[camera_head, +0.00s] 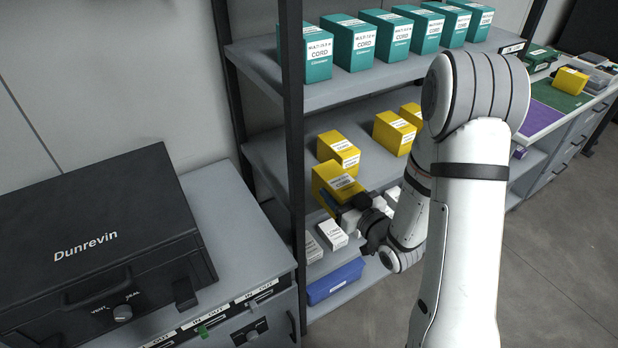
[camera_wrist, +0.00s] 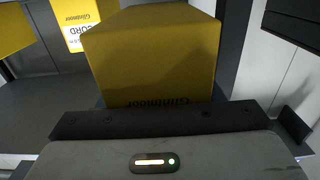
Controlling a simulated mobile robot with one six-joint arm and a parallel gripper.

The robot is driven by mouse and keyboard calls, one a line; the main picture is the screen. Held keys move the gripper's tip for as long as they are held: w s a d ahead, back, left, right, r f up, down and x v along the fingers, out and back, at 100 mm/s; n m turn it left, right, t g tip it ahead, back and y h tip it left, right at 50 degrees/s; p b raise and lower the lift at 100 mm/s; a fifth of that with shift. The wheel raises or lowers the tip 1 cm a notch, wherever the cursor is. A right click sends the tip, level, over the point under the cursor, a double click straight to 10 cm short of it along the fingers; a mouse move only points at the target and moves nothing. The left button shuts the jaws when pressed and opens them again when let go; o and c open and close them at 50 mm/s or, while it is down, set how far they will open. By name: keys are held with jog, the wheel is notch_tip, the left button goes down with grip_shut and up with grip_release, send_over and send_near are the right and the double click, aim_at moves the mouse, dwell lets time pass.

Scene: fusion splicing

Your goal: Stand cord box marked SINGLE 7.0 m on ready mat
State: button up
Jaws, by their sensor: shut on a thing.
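My gripper (camera_head: 346,212) is shut on a yellow cord box (camera_head: 330,182) at the front of the middle shelf. The box is tilted in the head view, and its white label is too small to read. In the wrist view the same yellow box (camera_wrist: 150,55) fills the middle, above the dark gripper edge, with upside-down lettering low on its face. Whether it touches the shelf is unclear. On the far right bench lie a purple mat (camera_head: 530,118) and a green mat (camera_head: 556,98); which is the ready mat I cannot tell. A yellow box (camera_head: 571,80) stands at the green one.
More yellow boxes (camera_head: 338,148) stand behind on the middle shelf. Teal cord boxes (camera_head: 318,58) line the upper shelf. White boxes (camera_head: 331,233) and a blue bin (camera_head: 335,282) are below. Floor at right is clear.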

jog(key=shift+w+a+f+b, duration=0.15)
jog(key=shift+f+b, duration=0.1)
jog(key=shift+b, duration=0.8)
jog(key=p+x, duration=0.3)
jog(key=x, duration=1.2)
jog(key=shift+r+p, duration=0.15)
jog(key=shift+p, duration=0.25)
notch_tip(320, 180, down, 3)
jog(key=shift+r+p, duration=0.1)
jog(key=shift+p, duration=0.3)
jog(key=shift+f, duration=0.25)
jog(key=shift+f+b, duration=0.2)
jog(key=shift+b, duration=0.15)
jog(key=o, duration=1.1)
jog(key=shift+c, duration=0.2)
jog(key=shift+r+p, duration=0.2)
jog(key=shift+p, duration=0.1)
